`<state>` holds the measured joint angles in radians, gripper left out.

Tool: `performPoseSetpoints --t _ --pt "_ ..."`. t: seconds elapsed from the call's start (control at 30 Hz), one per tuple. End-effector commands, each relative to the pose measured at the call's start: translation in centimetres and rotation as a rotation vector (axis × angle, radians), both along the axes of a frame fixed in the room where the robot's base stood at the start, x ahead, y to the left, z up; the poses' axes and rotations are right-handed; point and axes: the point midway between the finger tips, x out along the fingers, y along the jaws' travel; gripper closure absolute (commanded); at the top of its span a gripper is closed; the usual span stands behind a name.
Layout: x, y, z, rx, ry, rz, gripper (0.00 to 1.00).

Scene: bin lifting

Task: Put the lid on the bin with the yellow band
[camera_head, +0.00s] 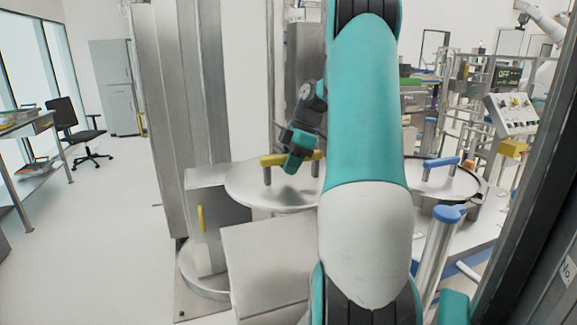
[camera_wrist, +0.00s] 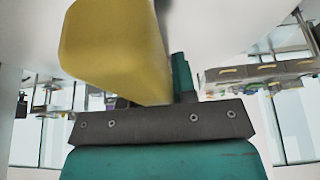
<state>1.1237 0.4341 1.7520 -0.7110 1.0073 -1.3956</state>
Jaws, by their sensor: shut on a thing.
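The round grey lid (camera_head: 245,188) has a raised yellow bar handle (camera_head: 272,159) and appears level in the head view. My gripper (camera_head: 297,160) is shut on that handle, coming from above. The yellow handle (camera_wrist: 110,45) fills the upper left of the wrist view, close against my gripper (camera_wrist: 165,105). My arm hides the right part of the lid. I cannot make out a bin with a yellow band in either view.
A second round lid with a blue handle (camera_head: 441,162) sits at the right, partly behind my arm. A blue-topped post (camera_head: 438,240) stands in front of it. A tall grey column (camera_head: 175,100) rises at the left.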

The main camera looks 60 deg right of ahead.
Motion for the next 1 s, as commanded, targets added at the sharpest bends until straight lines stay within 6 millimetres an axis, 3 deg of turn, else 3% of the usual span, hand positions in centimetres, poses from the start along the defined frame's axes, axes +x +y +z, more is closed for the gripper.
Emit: performPoseSetpoints --t 1.0 --pt "0.1 -0.1 4.9 -0.006 -0.004 0.000 1.00"
